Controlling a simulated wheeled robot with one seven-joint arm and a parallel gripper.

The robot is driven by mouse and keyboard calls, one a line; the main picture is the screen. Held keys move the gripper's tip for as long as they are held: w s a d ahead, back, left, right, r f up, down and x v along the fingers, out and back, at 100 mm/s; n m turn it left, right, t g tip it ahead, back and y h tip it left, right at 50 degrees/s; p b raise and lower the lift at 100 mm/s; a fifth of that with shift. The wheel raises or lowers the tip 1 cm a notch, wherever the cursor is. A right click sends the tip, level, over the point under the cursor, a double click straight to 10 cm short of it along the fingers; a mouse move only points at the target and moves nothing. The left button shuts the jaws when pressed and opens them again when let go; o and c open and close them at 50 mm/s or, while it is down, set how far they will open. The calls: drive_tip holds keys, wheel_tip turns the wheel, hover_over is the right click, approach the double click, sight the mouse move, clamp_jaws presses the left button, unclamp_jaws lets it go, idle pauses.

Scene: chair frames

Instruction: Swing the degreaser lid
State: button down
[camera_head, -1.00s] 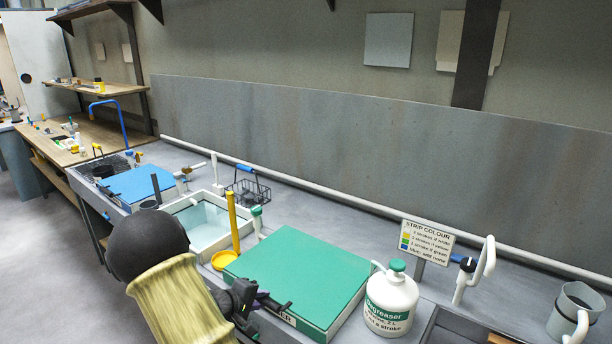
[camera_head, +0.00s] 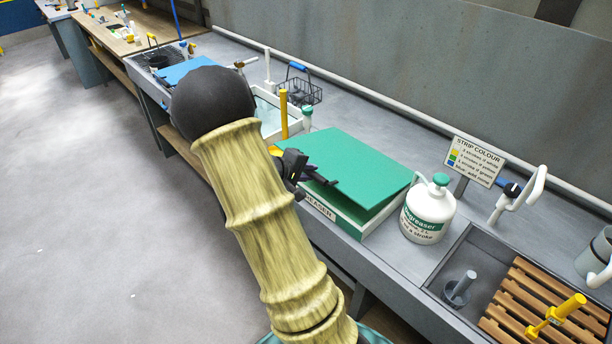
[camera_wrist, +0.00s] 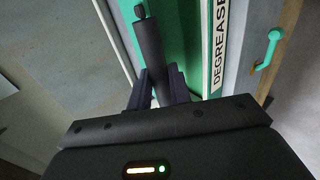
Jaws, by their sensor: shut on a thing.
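The degreaser tank (camera_head: 335,219) is a white box with a green band and lettering on its front. Its flat green lid (camera_head: 355,165) is tilted, its front edge raised a little off the box, with a narrow gap below. My gripper (camera_head: 304,172) is at the lid's front left edge. In the wrist view my gripper (camera_wrist: 158,88) is shut on the dark round bar handle (camera_wrist: 148,45), with one finger on each side. The lid's green surface (camera_wrist: 185,40) and the tank's lettered front (camera_wrist: 218,45) show beside it. My arm hides part of the tank's left side.
A yellow upright handle (camera_head: 284,115) and a water basin (camera_head: 266,110) are to the left. A strip colour sign (camera_head: 476,161) stands behind the jug. The floor at left is clear.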

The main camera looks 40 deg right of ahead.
drive_tip(key=shift+r, duration=0.1)
drive_tip(key=shift+d+r+p, duration=0.55)
drive_tip(key=shift+r+p, duration=0.05)
drive_tip(key=shift+r, duration=0.6)
drive_tip(key=shift+d+r+p, duration=0.5)
drive_tip(key=shift+r+p, duration=0.1)
drive_tip(key=shift+r, duration=0.65)
drive_tip(key=shift+d+r+p, duration=0.55)
drive_tip(key=shift+r+p, duration=0.05)
drive_tip(key=shift+r, duration=0.6)
drive_tip(key=shift+w, duration=0.1)
drive_tip(key=shift+d+r, duration=0.1)
drive_tip(key=d+r+p, duration=0.3)
drive_tip(key=d+r, duration=0.2)
drive_tip(key=r, duration=0.1)
drive_tip(key=shift+w+r, duration=0.15)
